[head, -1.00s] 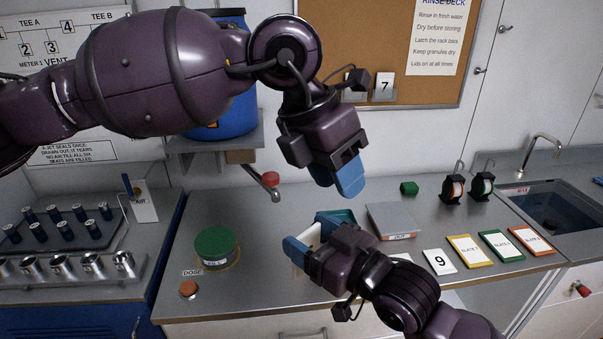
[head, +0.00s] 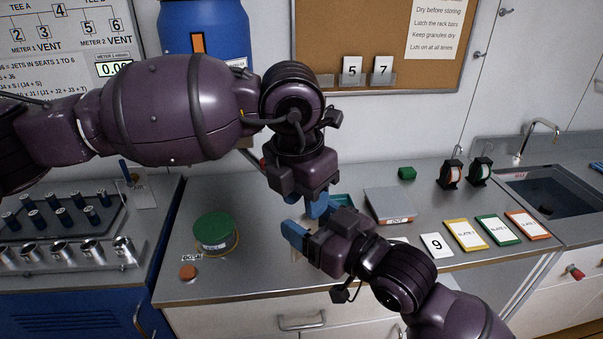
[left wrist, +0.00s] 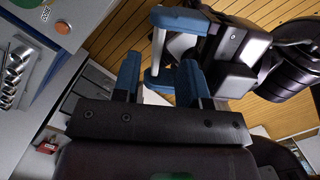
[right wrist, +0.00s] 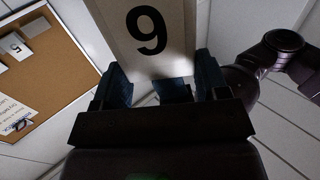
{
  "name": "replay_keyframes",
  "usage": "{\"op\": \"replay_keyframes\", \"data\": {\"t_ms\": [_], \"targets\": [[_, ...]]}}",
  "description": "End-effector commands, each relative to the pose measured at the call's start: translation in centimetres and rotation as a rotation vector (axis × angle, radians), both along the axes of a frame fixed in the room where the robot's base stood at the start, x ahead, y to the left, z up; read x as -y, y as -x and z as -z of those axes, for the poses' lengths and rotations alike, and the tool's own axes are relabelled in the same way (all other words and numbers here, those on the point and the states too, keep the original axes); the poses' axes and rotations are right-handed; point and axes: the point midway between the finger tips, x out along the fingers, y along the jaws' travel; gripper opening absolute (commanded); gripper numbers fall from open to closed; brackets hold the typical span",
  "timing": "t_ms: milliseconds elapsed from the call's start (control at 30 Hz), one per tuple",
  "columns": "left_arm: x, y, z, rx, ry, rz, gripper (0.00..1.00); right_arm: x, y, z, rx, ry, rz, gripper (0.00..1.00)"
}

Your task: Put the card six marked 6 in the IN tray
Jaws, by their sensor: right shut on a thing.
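My right gripper (head: 306,228) is shut on a white card (right wrist: 155,30). In the right wrist view its black digit reads as 9, but that view is turned, so this fits an upside-down 6. In the left wrist view the card (left wrist: 157,50) is edge-on between the right gripper's blue fingers. A teal tray (head: 342,200) is partly hidden behind the grippers. Beside it is a grey tray (head: 388,203); its label is too small to read surely.
A card marked 9 (head: 436,246) lies on the bench beside several coloured slates (head: 466,235). Cards 5 (head: 351,70) and 7 (head: 382,70) stand on the corkboard ledge. A green-lidded tub (head: 213,230) stands left; bench front between it and the grippers is clear.

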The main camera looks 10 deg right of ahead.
Motion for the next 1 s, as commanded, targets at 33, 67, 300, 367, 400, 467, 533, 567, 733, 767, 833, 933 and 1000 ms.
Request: {"op": "replay_keyframes", "data": {"t_ms": [33, 67, 300, 367, 400, 467, 533, 567, 733, 767, 833, 933, 1000], "targets": [[0.1, -0.1, 0.8, -0.002, -0.001, -0.001, 0.39, 0.0, 0.0, 0.0, 0.000, 0.000, 0.000, 0.44], [0.1, -0.1, 1.3, -0.001, -0.001, -0.001, 0.39, 0.0, 0.0, 0.0, 0.000, 0.000, 0.000, 0.44], [0.5, -0.3, 3.8, -0.001, 0.000, 0.000, 0.39, 0.0, 0.0, 0.0, 0.000, 0.000, 0.000, 0.44], [0.5, -0.4, 4.2, -0.001, 0.000, 0.000, 0.39, 0.0, 0.0, 0.0, 0.000, 0.000, 0.000, 0.44], [0.5, -0.4, 4.3, 0.000, 0.000, 0.000, 0.39, 0.0, 0.0, 0.0, 0.000, 0.000, 0.000, 0.44], [0.5, -0.4, 4.5, 0.000, 0.000, 0.000, 0.39, 0.0, 0.0, 0.0, 0.000, 0.000, 0.000, 0.44], [0.6, -0.4, 4.6, 0.001, 0.001, 0.000, 0.39, 0.0, 0.0, 0.0, 0.000, 0.000, 0.000, 0.44], [0.6, -0.4, 4.6, 0.001, 0.001, 0.000, 0.39, 0.0, 0.0, 0.0, 0.000, 0.000, 0.000, 0.44], [0.6, -0.4, 4.6, 0.001, 0.001, 0.001, 0.39, 0.0, 0.0, 0.0, 0.000, 0.000, 0.000, 0.44], [0.6, -0.4, 4.6, 0.001, 0.001, 0.001, 0.36, 0.0, 0.0, 0.0, 0.000, 0.000, 0.000, 0.44], [0.6, -0.4, 4.6, 0.001, 0.001, 0.001, 0.26, 0.0, 0.0, 0.0, 0.000, 0.000, 0.000, 0.44], [0.6, -0.4, 4.6, 0.001, 0.001, 0.001, 0.10, 0.0, 0.0, 0.0, 0.000, 0.000, 0.000, 0.44], [0.6, -0.4, 4.6, 0.001, 0.001, 0.001, 0.00, 0.0, 0.0, 0.0, 0.000, 0.000, 0.000, 0.44]]}}
